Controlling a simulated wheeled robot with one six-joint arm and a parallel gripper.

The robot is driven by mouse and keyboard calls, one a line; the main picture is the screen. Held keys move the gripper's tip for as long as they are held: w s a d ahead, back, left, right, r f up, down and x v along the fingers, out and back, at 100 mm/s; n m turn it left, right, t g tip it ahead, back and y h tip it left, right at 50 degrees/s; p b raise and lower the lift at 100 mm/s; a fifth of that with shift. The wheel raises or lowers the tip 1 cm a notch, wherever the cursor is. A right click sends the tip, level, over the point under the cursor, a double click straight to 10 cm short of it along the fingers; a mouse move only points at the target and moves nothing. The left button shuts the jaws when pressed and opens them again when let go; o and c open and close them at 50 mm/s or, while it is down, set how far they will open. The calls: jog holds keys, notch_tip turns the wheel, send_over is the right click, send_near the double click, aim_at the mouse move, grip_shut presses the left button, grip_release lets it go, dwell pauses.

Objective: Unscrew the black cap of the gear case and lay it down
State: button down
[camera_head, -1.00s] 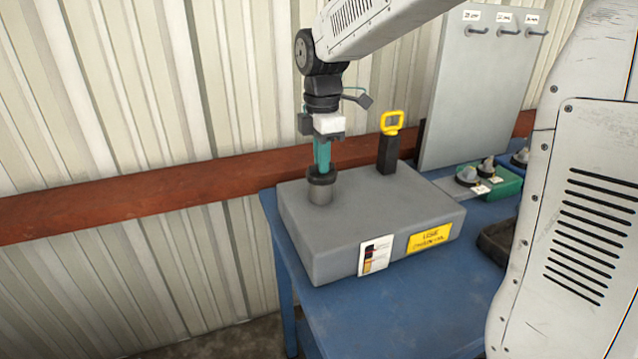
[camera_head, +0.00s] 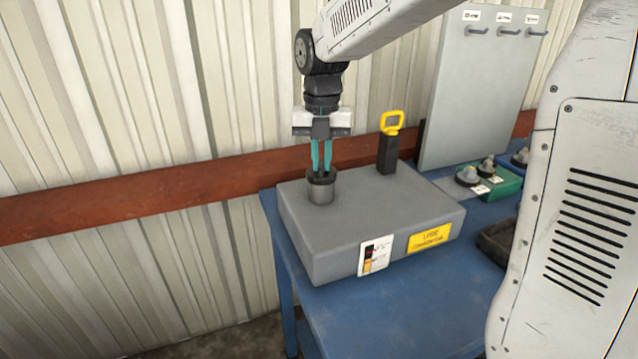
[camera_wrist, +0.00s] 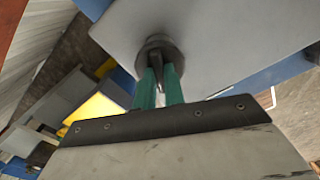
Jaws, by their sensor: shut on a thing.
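The grey gear case (camera_head: 370,222) stands on the blue table. Its black cap (camera_head: 321,176) sits on top of a short grey neck (camera_head: 321,192) at the left of the case. My gripper (camera_head: 321,168) points straight down over the cap, its green fingers shut on the cap's raised grip. In the wrist view the fingers (camera_wrist: 160,80) flank the dark grip of the cap (camera_wrist: 157,50), with the round rim around it. Whether the cap has risen off the neck cannot be told.
A black post with a yellow ring handle (camera_head: 391,140) rises from the case, right of the cap. A green tray (camera_head: 500,184) with several capped parts, a dark tray (camera_head: 495,242) and a grey hook panel (camera_head: 480,85) stand to the right. The blue table front (camera_head: 385,300) is bare.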

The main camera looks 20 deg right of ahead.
jog(key=shift+n, duration=0.9)
jog(key=c, duration=1.2)
grip_release()
jog(key=shift+o, duration=0.2)
jog(key=shift+r, duration=0.1)
jog(key=shift+r, duration=2.9)
